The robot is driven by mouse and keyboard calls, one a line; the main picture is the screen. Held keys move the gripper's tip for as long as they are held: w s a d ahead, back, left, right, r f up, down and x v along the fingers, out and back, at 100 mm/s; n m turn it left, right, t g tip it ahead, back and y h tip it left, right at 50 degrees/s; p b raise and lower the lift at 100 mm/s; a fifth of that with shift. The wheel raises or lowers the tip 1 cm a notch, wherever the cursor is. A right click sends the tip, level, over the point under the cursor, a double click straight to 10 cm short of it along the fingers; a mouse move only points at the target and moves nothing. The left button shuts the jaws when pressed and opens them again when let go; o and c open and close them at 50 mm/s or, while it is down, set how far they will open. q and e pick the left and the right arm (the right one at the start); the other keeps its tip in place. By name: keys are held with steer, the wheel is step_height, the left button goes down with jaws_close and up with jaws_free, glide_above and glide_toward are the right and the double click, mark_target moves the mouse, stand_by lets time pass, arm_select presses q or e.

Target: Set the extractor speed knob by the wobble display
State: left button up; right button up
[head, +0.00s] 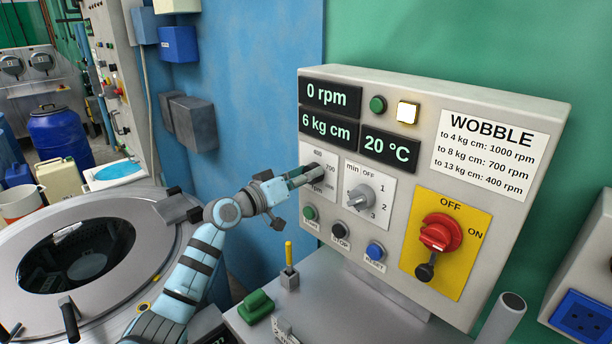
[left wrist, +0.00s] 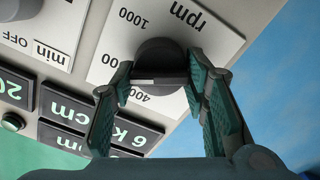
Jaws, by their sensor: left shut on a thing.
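The speed knob (head: 323,178) is a dark knob on a white rpm plate marked 400, 700 and 1000. My left gripper (head: 303,177) is shut on it. In the left wrist view the knob (left wrist: 160,62) sits between the fingertips of my left gripper (left wrist: 160,88); which mark it points to I cannot tell. The wobble display (head: 328,126) reads 6 kg cm, under an rpm display (head: 333,95) reading 0 rpm. The WOBBLE sign (head: 489,153) lists to 4 kg cm: 1000 rpm, to 8: 700, to 13: 400. My right gripper is out of view.
A min timer knob (head: 361,198) is close right of the speed knob. Start (head: 309,212), stop (head: 341,230) and reset (head: 375,250) buttons lie below. A red switch (head: 439,234) is at the right. The yellow-white lamp (head: 407,112) is lit. The extractor drum (head: 150,235) stands left.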

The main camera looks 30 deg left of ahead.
arm_select(q)
steer(key=shift+r, duration=0.1)
steer(key=o, duration=1.1)
steer(key=shift+o, duration=0.2)
steer(key=shift+s, duration=0.1)
steer(key=shift+s+a, duration=0.1)
steer(key=v, duration=1.1)
steer(key=shift+s, duration=0.4)
steer(key=shift+w, duration=0.1)
steer(key=shift+a, duration=0.15)
